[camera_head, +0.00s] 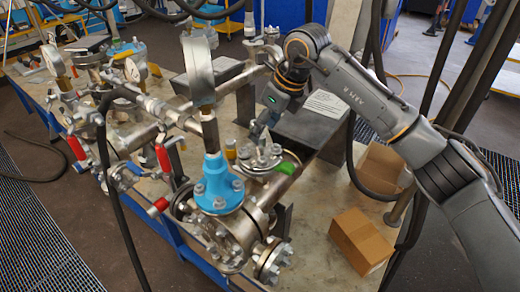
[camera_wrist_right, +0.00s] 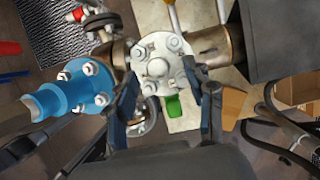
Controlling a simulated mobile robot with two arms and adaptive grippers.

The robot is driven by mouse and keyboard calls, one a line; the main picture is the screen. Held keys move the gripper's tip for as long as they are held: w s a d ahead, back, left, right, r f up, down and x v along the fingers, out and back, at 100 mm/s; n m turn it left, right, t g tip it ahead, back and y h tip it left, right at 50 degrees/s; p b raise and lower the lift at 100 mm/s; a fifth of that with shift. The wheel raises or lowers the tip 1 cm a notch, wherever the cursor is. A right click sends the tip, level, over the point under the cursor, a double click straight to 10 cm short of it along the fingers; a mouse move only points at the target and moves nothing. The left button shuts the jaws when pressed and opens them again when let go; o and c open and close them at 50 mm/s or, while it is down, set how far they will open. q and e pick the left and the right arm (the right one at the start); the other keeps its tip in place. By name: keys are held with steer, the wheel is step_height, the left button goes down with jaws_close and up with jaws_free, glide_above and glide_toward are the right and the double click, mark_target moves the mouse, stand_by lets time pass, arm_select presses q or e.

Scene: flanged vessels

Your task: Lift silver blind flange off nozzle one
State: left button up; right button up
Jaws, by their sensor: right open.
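The silver blind flange (camera_head: 262,158) sits on top of a nozzle of the metal vessel, right of the blue flanged fitting (camera_head: 216,187). In the right wrist view the round flange (camera_wrist_right: 157,67) shows from above, with several bolts around its rim. My right gripper (camera_head: 261,136) is directly above the flange, pointing down. In the wrist view the open fingers of my right gripper (camera_wrist_right: 160,82) reach to either side of the flange's lower part. Whether they touch its rim I cannot tell. My left gripper is not in view.
A green piece (camera_head: 286,168) shows beside the flange. A pressure gauge (camera_head: 198,68) on a pipe stands to the left, with several valves beyond. A dark grey block (camera_head: 308,122) is behind the gripper.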

mark_target(260, 147)
steer(key=shift+p+x, duration=0.65)
steer(key=shift+x, duration=1.3)
steer(key=shift+s, duration=0.2)
jaws_close()
steer(key=shift+w+r, duration=0.1)
steer(key=shift+r, duration=0.05)
